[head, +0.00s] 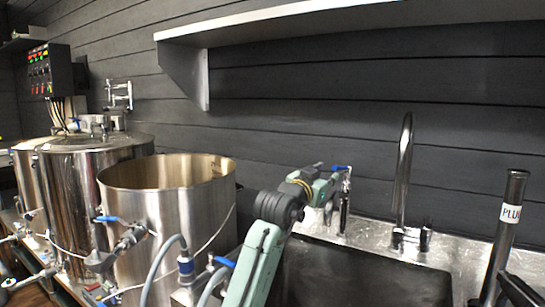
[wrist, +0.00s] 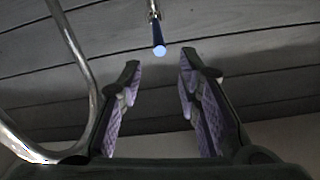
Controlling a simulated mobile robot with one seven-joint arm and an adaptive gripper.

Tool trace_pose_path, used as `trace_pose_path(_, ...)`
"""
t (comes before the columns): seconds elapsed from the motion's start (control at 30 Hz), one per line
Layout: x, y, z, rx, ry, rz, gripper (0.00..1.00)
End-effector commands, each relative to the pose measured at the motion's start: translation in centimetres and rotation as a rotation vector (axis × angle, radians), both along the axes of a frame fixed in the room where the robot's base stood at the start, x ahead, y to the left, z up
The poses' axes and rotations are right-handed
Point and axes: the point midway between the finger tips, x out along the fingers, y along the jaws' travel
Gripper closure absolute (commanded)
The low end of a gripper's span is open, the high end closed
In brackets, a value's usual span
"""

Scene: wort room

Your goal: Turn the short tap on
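The short tap (head: 344,205) stands upright at the back rim of the sink, left of the tall curved faucet. It is slim and metal with a blue lever (head: 341,168) at its top. In the wrist view the blue end of the lever (wrist: 160,51) shows ahead, centred between the fingertips and apart from them. My gripper (wrist: 160,68) is open and empty, its two purple-padded fingers spread. In the head view my gripper is close to the left of the tap, partly hidden by my own arm.
The tall curved faucet (head: 403,175) stands to the right; its pipe (wrist: 78,55) shows at the left of the wrist view. The dark sink basin (head: 350,275) lies in front. An open steel pot (head: 165,215) stands left, and a black tube (head: 503,235) right. A shelf (head: 270,18) hangs above.

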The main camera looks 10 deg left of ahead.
Motion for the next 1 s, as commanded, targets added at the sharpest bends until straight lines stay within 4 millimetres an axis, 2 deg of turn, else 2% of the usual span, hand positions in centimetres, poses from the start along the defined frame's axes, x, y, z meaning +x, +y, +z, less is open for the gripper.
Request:
trace_pose_path(0.2,-1.9,3.1,2.7,-0.038,-0.118,0.065,0.69)
trace_pose_path(0.6,-6.2,8.6,6.6,-0.092,-0.311,0.183,0.69)
trace_pose_path(0.8,-8.3,10.9,7.9,-0.108,-0.387,0.234,0.69)
trace_pose_path(1.0,-9.5,12.0,8.6,-0.115,-0.426,0.262,0.69)
